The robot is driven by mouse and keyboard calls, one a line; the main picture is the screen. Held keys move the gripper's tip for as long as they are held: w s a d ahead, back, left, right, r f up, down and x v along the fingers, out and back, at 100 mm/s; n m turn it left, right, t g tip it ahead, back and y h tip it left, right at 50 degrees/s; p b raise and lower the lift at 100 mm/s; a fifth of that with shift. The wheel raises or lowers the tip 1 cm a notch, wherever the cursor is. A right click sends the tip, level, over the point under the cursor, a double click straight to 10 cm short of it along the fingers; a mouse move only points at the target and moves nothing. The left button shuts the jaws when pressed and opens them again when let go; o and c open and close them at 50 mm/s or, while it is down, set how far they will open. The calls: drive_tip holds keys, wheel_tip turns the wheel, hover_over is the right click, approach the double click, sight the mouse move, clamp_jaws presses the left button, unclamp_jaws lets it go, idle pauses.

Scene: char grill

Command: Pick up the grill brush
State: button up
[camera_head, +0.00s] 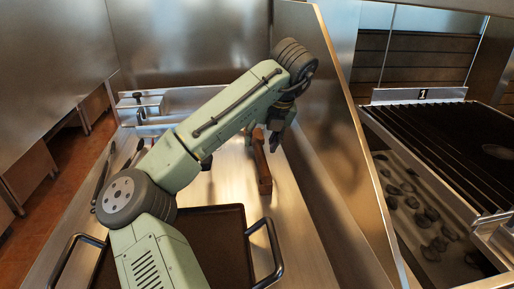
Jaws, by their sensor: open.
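The grill brush seems to be the brown wooden-handled tool (263,172) on the steel counter, right of the middle of the view. Its lower end points toward me, and its far end is partly hidden by my arm and gripper. My gripper (277,132) is open at the end of the green arm, pointing down at the far end of the brush. No hold on the brush shows. I cannot tell whether the fingers touch it or are just above it.
A dark tray (222,225) with metal handles lies on the counter, partly behind my arm. Dark utensils (104,170) lie at the left. A steel partition (335,150) stands close right of my gripper, with the char grill (440,140) beyond it.

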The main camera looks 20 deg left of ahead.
sight(259, 144)
drive_tip(key=shift+p+x, duration=0.3)
drive_tip(key=shift+x, duration=1.7)
drive_tip(key=shift+c, duration=0.4)
clamp_jaws()
